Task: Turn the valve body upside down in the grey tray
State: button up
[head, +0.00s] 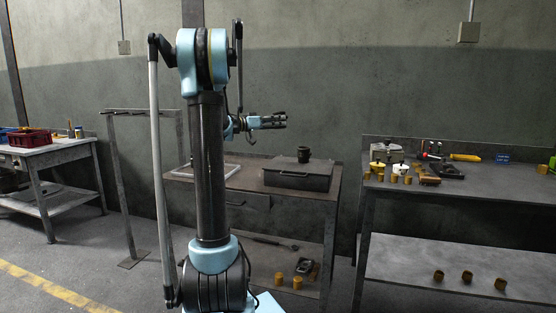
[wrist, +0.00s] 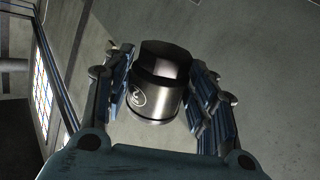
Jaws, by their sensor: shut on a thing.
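My gripper (wrist: 158,95) is shut on the valve body (wrist: 158,104), a short metal cylinder with a dark faceted end and a round mark on its side. The fingers press on both its sides in the wrist view. In the head view my gripper (head: 284,119) points right, in the air above the middle bench; the held part is too small to make out there. A light-rimmed grey tray (head: 229,175) lies on that bench at left, well below and left of my gripper. My arm hides part of the tray.
The right bench (head: 470,185) holds several brass parts and tools. A red crate (head: 31,138) sits on the left table. A rail stand (head: 117,180) stands behind my arm.

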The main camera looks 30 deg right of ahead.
jog(key=n, duration=0.4)
jog(key=shift+n, duration=0.8)
jog(key=n, duration=0.2)
jog(key=shift+n, duration=0.4)
jog(key=n, duration=0.4)
jog(key=shift+n, duration=1.1)
